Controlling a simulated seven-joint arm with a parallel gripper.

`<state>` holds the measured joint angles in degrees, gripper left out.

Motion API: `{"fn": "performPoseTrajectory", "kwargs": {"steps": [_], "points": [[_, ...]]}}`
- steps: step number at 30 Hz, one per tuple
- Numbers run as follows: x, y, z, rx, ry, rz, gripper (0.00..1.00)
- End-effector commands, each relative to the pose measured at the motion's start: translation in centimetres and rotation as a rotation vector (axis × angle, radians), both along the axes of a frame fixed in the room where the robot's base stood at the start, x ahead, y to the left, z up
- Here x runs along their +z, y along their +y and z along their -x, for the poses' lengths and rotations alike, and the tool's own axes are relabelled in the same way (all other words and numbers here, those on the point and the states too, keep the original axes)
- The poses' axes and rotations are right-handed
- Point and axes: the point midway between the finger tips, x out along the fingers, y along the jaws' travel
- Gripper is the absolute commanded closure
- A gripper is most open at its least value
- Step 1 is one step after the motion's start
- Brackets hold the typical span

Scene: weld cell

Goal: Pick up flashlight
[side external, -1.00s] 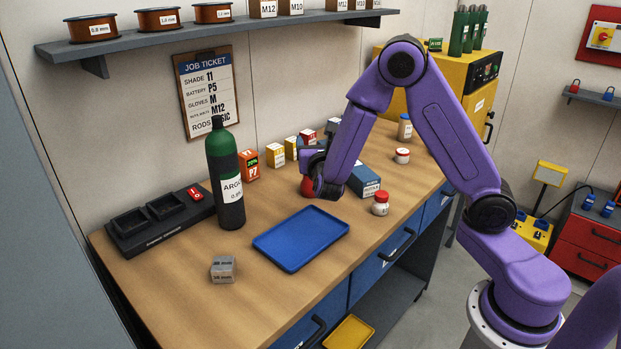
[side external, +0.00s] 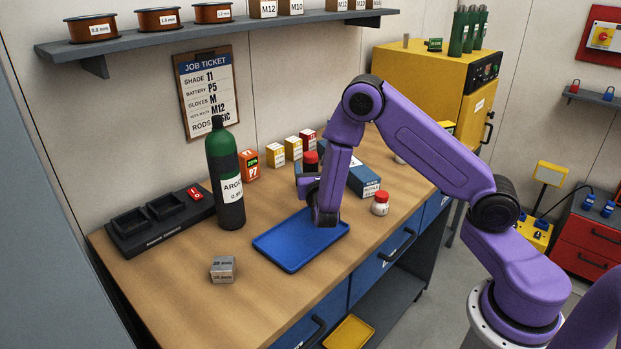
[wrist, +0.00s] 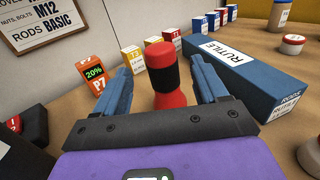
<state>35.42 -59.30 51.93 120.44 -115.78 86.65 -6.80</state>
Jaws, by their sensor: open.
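The flashlight (wrist: 164,82) is red with a black middle band and stands upright on the bench. In the wrist view it appears between the two spread blue fingers of my gripper (wrist: 160,68), with a visible gap on each side. My gripper is open and empty. In the side view the flashlight (side external: 311,159) is partly hidden behind my gripper (side external: 305,174), which is low over the bench near the blue tray's far end. Its lower part is covered there.
A blue rutile rods box (wrist: 247,82) lies close on the right. An orange P7 battery box (wrist: 95,72) and several small boxes stand behind. The blue tray (side external: 283,250) is in front.

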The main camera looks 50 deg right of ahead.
Motion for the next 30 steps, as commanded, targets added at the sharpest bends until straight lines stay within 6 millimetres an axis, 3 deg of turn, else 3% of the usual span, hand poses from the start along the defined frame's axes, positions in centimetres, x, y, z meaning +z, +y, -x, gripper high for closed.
{"fn": "performPoseTrajectory", "kwargs": {"steps": [12, 21, 22, 23, 28, 30], "points": [[0.0, -3.7, -4.2, -0.003, 0.000, 0.000, 0.28], [0.0, -4.0, -4.5, -0.002, 0.001, 0.002, 0.28], [0.0, -4.0, -4.5, -0.002, 0.001, 0.002, 0.31], [0.0, -4.0, -4.5, -0.002, 0.001, 0.002, 0.41], [0.0, -3.9, -4.5, -0.001, 0.001, 0.001, 0.96], [0.1, -3.9, -4.5, -0.001, -0.001, 0.001, 1.00]]}}
